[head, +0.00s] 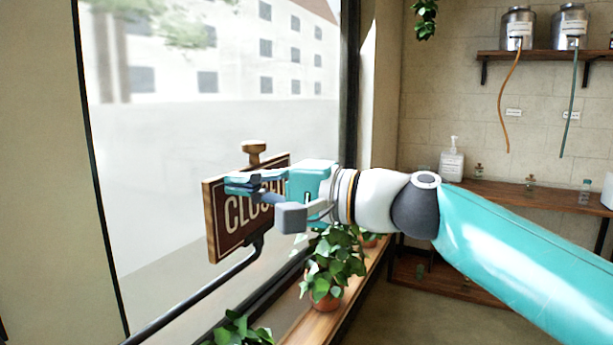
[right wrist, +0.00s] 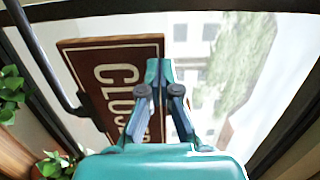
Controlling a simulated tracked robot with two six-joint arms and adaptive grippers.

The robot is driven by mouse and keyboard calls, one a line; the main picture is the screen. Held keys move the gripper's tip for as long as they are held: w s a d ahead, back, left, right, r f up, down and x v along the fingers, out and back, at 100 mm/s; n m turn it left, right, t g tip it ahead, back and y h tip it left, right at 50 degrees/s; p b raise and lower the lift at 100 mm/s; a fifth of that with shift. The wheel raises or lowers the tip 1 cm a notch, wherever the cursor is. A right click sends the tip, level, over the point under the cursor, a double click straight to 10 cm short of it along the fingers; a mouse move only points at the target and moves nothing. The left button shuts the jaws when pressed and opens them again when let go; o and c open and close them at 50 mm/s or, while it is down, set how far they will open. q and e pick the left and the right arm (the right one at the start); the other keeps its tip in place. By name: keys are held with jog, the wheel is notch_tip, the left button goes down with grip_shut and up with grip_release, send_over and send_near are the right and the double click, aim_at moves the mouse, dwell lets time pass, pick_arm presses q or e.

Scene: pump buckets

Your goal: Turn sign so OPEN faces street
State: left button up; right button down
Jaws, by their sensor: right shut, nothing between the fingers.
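The sign (head: 226,232) is a brown board in a wooden frame, with CLOSED lettering facing into the room, partly hidden by my gripper. It stands at the window on a dark bent rod, with a wooden knob (head: 254,150) on top. In the right wrist view the sign (right wrist: 113,62) appears tilted, its last letters hidden behind the fingers. My right gripper (head: 236,183) is shut and empty, in front of the sign's face near its upper part. I cannot tell whether it touches the sign. My left gripper is not in view.
The window (head: 160,140) looks onto a pale building. Potted plants (head: 330,265) stand on the wooden sill (head: 345,318) below the sign. The dark rod (head: 190,297) runs out to the lower left. Shelves with bottles (head: 452,165) and metal dispensers (head: 518,28) line the right wall.

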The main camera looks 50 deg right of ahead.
jog(key=shift+w+a, duration=0.5)
jog(key=shift+w, duration=0.2)
dwell(0.3)
